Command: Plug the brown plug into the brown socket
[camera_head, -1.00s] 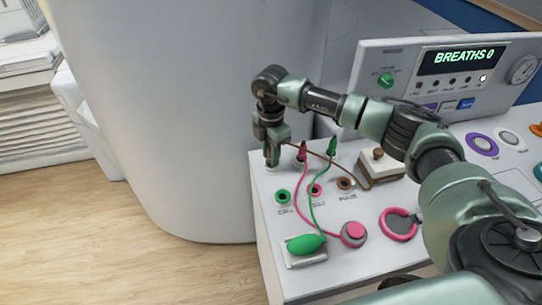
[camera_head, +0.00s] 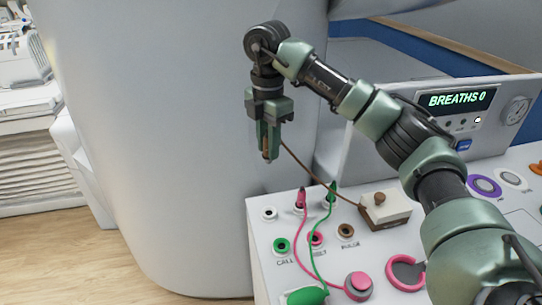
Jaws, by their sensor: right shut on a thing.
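My right gripper (camera_head: 267,158) is shut on the brown plug (camera_head: 266,150), which is mostly hidden between the fingers. It holds the plug pointing down, in the air above the back left corner of the panel. A thin brown cord (camera_head: 318,180) runs from the plug to a white and brown block (camera_head: 392,213) on the panel. The brown socket (camera_head: 346,230) is the right one in the front row of coloured sockets, with a dark round opening. It lies below and to the right of the gripper. My left gripper is out of view.
A pink plug (camera_head: 300,200) and a green plug (camera_head: 331,196) stand in the back row beside an empty white holder (camera_head: 269,214). Their cords cross near the pink socket (camera_head: 316,239). A green socket (camera_head: 282,245) is at left. A large white housing (camera_head: 180,150) stands behind.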

